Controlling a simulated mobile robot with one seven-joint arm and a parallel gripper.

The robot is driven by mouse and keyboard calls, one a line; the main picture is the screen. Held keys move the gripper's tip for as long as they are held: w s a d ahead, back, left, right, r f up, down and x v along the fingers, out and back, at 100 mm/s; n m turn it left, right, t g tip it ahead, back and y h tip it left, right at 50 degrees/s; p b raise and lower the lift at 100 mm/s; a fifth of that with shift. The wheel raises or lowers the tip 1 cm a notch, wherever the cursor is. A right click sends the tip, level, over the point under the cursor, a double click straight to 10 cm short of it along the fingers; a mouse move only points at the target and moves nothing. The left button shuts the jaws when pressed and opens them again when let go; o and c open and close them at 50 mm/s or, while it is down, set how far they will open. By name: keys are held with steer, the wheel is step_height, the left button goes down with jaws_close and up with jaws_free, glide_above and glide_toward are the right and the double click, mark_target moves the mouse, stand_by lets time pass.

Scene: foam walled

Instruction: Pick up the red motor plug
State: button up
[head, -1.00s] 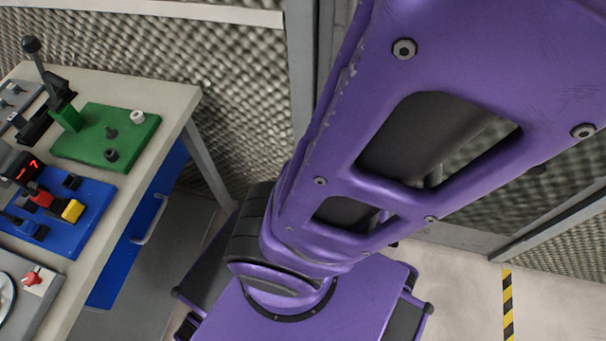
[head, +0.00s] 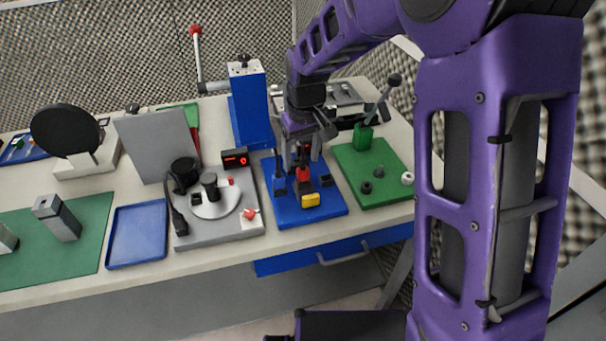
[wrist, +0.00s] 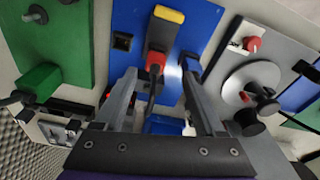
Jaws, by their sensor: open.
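The red motor plug (head: 303,175) is at the end of a dark block with a yellow end (head: 311,200), on the blue board (head: 284,213). In the wrist view the plug (wrist: 156,59) shows as a small red piece with a dark lead running from it toward my gripper. My gripper (head: 301,157) is above the blue board and points down. In the wrist view my gripper (wrist: 160,72) is open, with one finger on each side of the plug and lead. Nothing is held.
A green board (head: 385,190) with a lever and knobs lies to the right. A grey plate (head: 240,228) with a round disc and red knob lies left. A tall blue block (head: 250,105) and a red-digit display (head: 235,158) stand close by.

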mark_target(303, 162)
steer(key=shift+w+d+f, duration=0.1)
steer(key=shift+w+f, duration=0.1)
steer(key=shift+f, duration=0.7)
steer(key=shift+w+f, duration=0.2)
steer(key=shift+f, duration=0.65)
steer(key=shift+w+d+f, duration=0.1)
steer(key=shift+w+f, duration=0.1)
steer(key=shift+f, duration=0.7)
jaws_close()
